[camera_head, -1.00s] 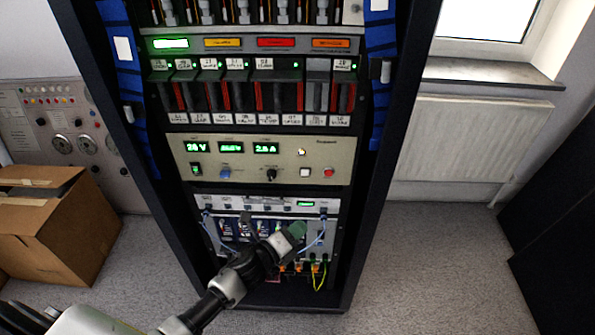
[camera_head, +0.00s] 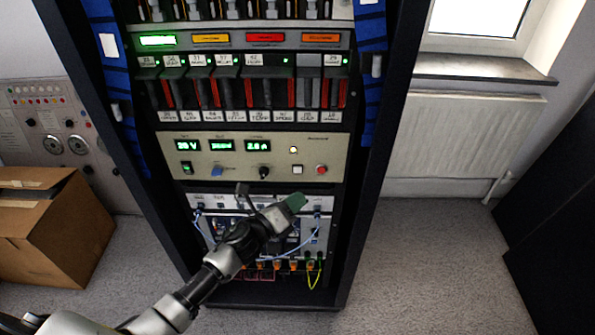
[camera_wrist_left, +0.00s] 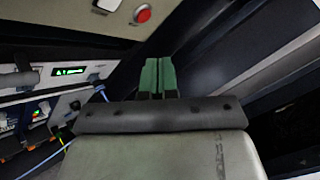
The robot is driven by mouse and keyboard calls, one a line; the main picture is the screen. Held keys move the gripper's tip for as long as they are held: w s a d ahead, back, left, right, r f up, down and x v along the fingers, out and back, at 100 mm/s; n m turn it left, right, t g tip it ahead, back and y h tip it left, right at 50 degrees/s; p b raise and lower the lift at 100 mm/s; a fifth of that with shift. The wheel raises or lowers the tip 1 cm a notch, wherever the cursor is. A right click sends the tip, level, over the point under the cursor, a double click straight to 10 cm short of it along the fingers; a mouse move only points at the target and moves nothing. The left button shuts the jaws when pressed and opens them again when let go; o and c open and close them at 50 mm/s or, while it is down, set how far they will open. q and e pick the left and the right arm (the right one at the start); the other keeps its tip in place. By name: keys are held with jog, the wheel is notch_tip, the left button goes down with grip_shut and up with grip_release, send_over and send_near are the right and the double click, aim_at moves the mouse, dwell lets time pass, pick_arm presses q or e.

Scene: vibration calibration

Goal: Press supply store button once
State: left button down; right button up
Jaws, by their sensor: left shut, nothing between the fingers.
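The beige power supply panel (camera_head: 240,160) in the rack has green displays (camera_head: 222,146), a white square button (camera_head: 297,169) and a red button (camera_head: 321,169) at its right. I cannot read which button is labelled store. My left gripper (camera_head: 297,202), with green fingertips, is shut and empty. In the head view it is just below the white button, in front of the unit under the panel. In the left wrist view, the shut fingertips (camera_wrist_left: 157,78) point toward the rack, apart from the red button (camera_wrist_left: 143,15). The white button (camera_wrist_left: 106,5) is at the top edge. My right gripper is not in view.
Below the panel is a unit with blue cables (camera_head: 314,235) and orange connectors (camera_head: 293,266), partly hidden by my left arm. Above are modules with red strips (camera_head: 265,92). A cardboard box (camera_head: 50,230) stands left. The floor right of the rack is clear.

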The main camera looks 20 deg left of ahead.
aim_at(298, 170)
pick_arm(q)
jog(key=w+a+b, duration=0.1)
jog(key=w, duration=0.4)
jog(key=shift+w+a+b, duration=0.35)
jog(key=shift+w+b, duration=0.05)
jog(key=shift+w, duration=0.1)
dwell(1.7)
jog(key=shift+w+a, duration=0.1)
jog(key=shift+w, duration=0.2)
jog(key=shift+w+a+b, duration=0.15)
jog(key=shift+w+b, duration=0.2)
jog(key=shift+b, duration=0.15)
dwell(0.4)
jog(key=shift+s, duration=0.1)
jog(key=shift+s+d+p, duration=0.25)
jog(key=shift+s+p, duration=0.05)
jog(key=shift+s, duration=0.4)
jog(key=shift+s, duration=0.1)
